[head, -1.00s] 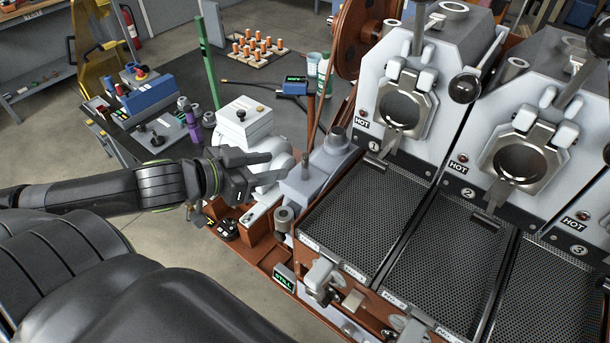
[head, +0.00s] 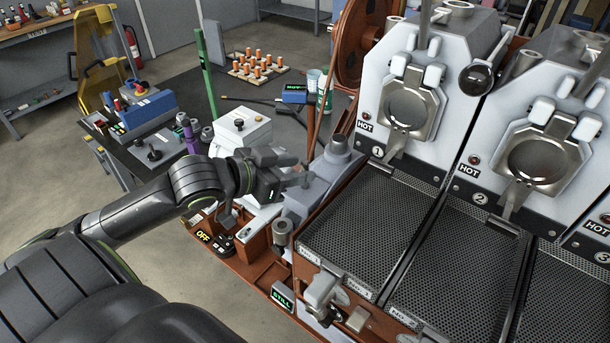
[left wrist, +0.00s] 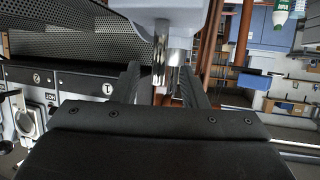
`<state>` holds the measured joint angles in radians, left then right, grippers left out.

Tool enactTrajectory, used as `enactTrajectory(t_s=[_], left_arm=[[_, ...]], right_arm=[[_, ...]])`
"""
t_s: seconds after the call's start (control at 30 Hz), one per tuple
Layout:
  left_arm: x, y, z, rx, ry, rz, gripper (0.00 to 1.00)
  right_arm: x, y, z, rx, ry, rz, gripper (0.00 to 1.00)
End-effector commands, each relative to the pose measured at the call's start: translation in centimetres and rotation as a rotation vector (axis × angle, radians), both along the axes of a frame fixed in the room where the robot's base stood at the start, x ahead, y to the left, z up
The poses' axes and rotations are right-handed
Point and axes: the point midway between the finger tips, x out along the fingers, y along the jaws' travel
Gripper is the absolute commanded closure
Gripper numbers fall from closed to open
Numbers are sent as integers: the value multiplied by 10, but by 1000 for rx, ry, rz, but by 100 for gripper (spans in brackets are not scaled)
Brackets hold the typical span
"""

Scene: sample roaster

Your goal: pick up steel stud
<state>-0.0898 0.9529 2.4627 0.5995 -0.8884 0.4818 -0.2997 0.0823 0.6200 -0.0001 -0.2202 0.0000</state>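The steel stud (head: 306,178) stands upright on a grey housing (head: 303,200) at the left end of the machine. In the left wrist view the stud is a shiny cylinder (left wrist: 159,62) joined to a pale block at the top of the picture. My left gripper (head: 294,173) is open, its fingers pointing right at the stud. The left wrist view shows both fingers (left wrist: 160,86) apart, one on each side of the stud, with gaps. I cannot tell how far the stud lies between them. My right gripper is not in view.
A white box with a knob (head: 240,130) stands just behind the left gripper. Perforated cooling trays (head: 370,225) and hot roaster fronts (head: 408,110) fill the right side. A green post (head: 207,75) and a blue device (head: 295,93) are farther back on the dark table (head: 185,85).

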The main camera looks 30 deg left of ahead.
Motion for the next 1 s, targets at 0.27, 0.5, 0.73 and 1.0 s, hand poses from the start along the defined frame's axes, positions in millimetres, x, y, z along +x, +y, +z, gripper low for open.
enactTrajectory(t_s=[0.27, 0.5, 0.73, 1.0], left_arm=[[20, -8, -7, -4, -2, -1, 61], [24, -10, -10, 0, 1, -2, 61], [24, -10, -10, 0, 1, -2, 71], [24, -10, -10, 0, 1, -2, 100]], right_arm=[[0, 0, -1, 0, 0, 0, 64], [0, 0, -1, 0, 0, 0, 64], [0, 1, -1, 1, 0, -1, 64], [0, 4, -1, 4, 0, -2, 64]])
